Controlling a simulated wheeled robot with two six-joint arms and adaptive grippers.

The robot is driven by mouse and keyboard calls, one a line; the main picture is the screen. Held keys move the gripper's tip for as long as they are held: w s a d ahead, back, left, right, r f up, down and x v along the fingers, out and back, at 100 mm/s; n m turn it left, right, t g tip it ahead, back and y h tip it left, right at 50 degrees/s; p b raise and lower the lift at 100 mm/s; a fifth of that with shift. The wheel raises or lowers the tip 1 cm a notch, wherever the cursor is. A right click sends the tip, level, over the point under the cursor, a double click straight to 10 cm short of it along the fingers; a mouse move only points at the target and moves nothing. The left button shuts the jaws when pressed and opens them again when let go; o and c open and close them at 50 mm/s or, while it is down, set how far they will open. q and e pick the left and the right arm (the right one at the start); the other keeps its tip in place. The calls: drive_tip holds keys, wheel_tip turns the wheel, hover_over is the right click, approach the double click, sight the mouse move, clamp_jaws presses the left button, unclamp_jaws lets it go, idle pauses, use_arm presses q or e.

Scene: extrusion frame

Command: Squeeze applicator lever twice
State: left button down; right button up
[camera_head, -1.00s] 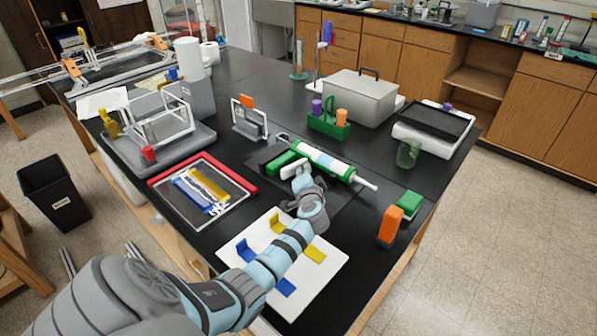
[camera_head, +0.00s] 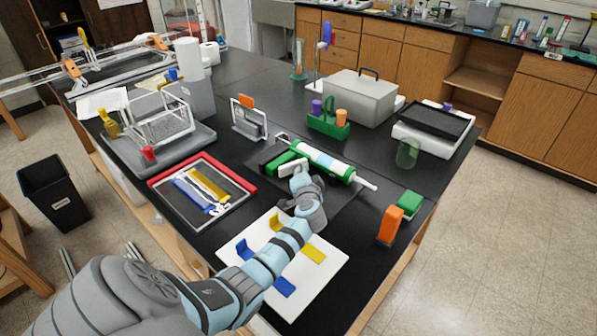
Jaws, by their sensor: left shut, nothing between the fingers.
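The applicator (camera_head: 326,160) lies on a dark mat on the black bench, its white and green tube slanting down to a pale nozzle (camera_head: 368,186) at the right. Its green handle end (camera_head: 278,162) is at the left. A white lever-like piece (camera_head: 291,168) sticks out on the near side. My left gripper (camera_head: 298,182) is shut and empty, at the near side of the applicator, close by the white piece. Whether it touches the piece I cannot tell; my wrist hides part of this spot. My right gripper is not in view.
A white board (camera_head: 327,271) with blue and yellow brackets lies under my left arm. An orange block (camera_head: 390,225) and a green block (camera_head: 409,203) stand to the right. A red-edged tray (camera_head: 163,184) is at the left, a green caddy (camera_head: 328,128) behind.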

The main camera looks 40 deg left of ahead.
use_arm(q)
drive_tip(key=shift+d+f, duration=0.15)
drive_tip(key=shift+d, duration=1.1)
drive_tip(key=shift+d, duration=0.1)
drive_tip(key=shift+d+b, duration=0.35)
drive_tip(key=shift+d, duration=2.2)
